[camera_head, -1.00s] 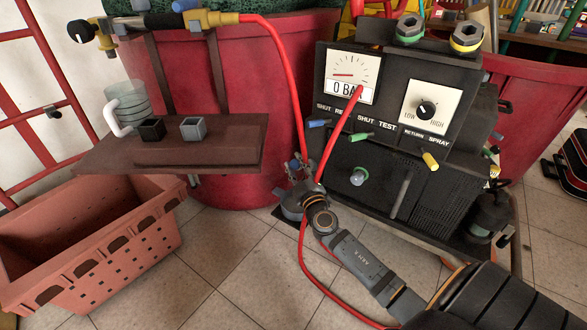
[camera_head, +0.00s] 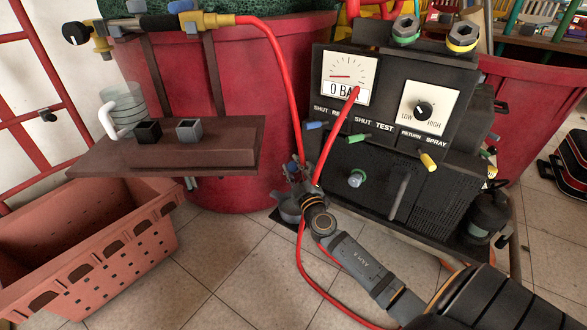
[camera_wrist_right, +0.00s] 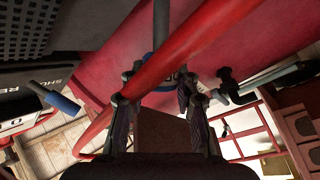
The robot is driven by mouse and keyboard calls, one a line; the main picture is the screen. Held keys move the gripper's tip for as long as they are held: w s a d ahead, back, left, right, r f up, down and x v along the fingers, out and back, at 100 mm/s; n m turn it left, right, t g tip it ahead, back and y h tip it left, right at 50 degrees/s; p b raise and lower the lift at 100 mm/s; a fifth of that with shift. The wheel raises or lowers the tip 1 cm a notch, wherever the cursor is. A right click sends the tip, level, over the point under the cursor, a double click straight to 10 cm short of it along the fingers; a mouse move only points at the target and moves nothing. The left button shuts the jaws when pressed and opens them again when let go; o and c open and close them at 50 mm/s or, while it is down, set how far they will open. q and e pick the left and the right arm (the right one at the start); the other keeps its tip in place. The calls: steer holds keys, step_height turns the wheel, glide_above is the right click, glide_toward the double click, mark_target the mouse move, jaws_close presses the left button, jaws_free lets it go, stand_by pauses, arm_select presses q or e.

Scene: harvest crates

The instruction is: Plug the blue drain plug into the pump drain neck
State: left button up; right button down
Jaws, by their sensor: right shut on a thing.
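My right gripper (camera_head: 294,168) is in front of the pump's left side, near the red barrel, with the red hose crossing close by. In the wrist view its two fingers (camera_wrist_right: 154,92) close around a small blue piece (camera_wrist_right: 161,84), which looks like the blue drain plug; the red hose hides much of it. In the head view the plug is too small and covered to make out. The black pump (camera_head: 390,150) has a round grey-blue fitting (camera_head: 356,178) low on its front. I cannot tell if this is the drain neck. My left gripper is not in view.
Blue, green and yellow levers stick out of the pump front, the blue one (camera_head: 316,125) nearest my gripper. A brown shelf (camera_head: 220,150) holds a clear jug and two small cups. An orange crate (camera_head: 130,250) stands at lower left. Tiled floor is open between crate and pump.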

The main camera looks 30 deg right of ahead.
steer(key=shift+b, duration=0.5)
stand_by(1.0)
steer(key=shift+w+d+f+b, duration=0.35)
steer(key=shift+d+f+b, duration=0.25)
steer(key=shift+d+b, duration=0.25)
steer(key=shift+w+d+f+b, duration=0.3)
steer(key=shift+d+f+b, duration=0.3)
steer(key=shift+b, duration=0.3)
